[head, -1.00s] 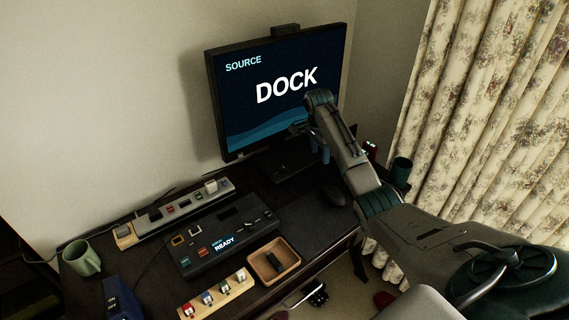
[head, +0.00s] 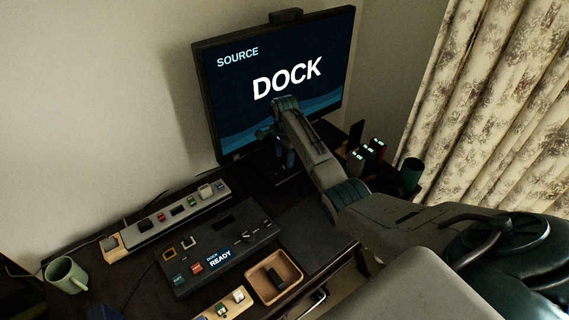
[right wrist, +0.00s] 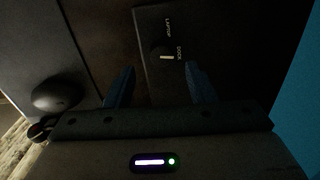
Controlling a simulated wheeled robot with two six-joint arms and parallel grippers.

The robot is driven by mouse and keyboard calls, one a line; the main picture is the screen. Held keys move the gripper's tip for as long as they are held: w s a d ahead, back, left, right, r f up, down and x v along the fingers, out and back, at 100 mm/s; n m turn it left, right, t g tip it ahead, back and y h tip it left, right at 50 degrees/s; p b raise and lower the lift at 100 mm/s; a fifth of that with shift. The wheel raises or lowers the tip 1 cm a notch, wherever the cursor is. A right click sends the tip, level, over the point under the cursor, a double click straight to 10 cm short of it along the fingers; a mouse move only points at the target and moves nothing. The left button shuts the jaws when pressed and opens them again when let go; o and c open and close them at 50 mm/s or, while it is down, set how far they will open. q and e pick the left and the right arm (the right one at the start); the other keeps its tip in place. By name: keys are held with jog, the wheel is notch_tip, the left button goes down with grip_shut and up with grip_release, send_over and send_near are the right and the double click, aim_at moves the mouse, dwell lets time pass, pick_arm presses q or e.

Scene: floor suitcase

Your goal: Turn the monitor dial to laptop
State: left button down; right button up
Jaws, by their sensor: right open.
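The monitor (head: 232,111) stands at the back of the desk, and its screen reads SOURCE DOCK. In the right wrist view, the small dark dial (right wrist: 160,55) sits on a dark panel (right wrist: 148,22) with the labels LAPTOP and DOCK. Its pale mark is beside the DOCK label. My right gripper (right wrist: 160,68) is open, its two blue fingers spread to either side of the dial's line, with the dial just beyond the tips. In the head view my right gripper (head: 284,153) is in front of the monitor's lower edge and its arm hides the dial. My left gripper is not in view.
A control box (head: 222,247) reading READY, a long strip (head: 170,216) of switches, a wooden tray (head: 292,292) and a green mug (head: 66,275) are on the desk. A dark cup (head: 411,172) and several lit items (head: 366,153) stand right of my arm.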

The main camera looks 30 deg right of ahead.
aim_at(285, 168)
notch_tip(285, 168, down, 4)
jog(key=shift+w+d+r, duration=0.1)
jog(key=shift+d+r, duration=0.05)
jog(key=shift+r, duration=0.1)
jog(key=shift+f, duration=1)
jog(key=c, duration=0.6)
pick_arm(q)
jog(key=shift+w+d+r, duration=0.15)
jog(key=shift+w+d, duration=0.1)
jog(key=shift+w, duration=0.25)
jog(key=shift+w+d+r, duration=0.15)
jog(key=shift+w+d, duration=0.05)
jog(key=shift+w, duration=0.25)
pick_arm(e)
jog(key=c, duration=0.4)
